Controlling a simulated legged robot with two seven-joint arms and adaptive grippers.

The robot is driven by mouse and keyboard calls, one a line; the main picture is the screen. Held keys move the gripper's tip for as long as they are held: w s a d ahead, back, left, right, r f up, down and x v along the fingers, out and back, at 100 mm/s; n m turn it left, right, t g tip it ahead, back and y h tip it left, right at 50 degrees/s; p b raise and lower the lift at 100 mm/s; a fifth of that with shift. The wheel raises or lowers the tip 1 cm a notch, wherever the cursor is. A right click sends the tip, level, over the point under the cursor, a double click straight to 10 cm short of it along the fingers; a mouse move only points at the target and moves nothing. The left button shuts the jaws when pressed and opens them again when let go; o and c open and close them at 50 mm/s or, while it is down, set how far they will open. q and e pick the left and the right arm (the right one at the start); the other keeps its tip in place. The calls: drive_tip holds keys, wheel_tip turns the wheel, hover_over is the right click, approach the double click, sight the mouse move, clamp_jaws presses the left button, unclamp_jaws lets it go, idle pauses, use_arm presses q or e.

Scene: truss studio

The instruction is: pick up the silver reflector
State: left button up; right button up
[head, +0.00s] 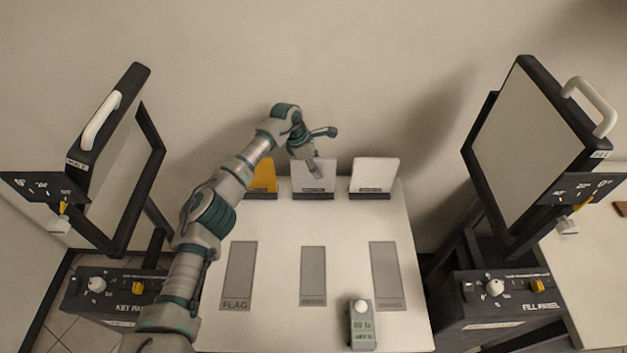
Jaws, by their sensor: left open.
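Three upright panels stand in a row in dark bases at the back of the white table. The middle one, a light grey panel (324,183), looks like the silver reflector; its label is too small to read. A yellow-gold panel (264,178) stands to its left and a whiter panel (374,174) to its right. My left gripper (322,151) is open and empty in front of the middle panel's top edge, with its fingers spread. It hides part of that panel, and I cannot tell whether it touches it. My right gripper is out of view.
The table (345,235) has several grey marked strips, one reading FLAG (238,275). A small grey-green device (361,325) with a white knob sits at the front. Framed light panels on dark stands flank the table, left (118,180) and right (525,140). The table's middle is clear.

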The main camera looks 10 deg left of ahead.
use_arm(q)
clamp_jaws()
drive_tip(key=shift+r, duration=0.1)
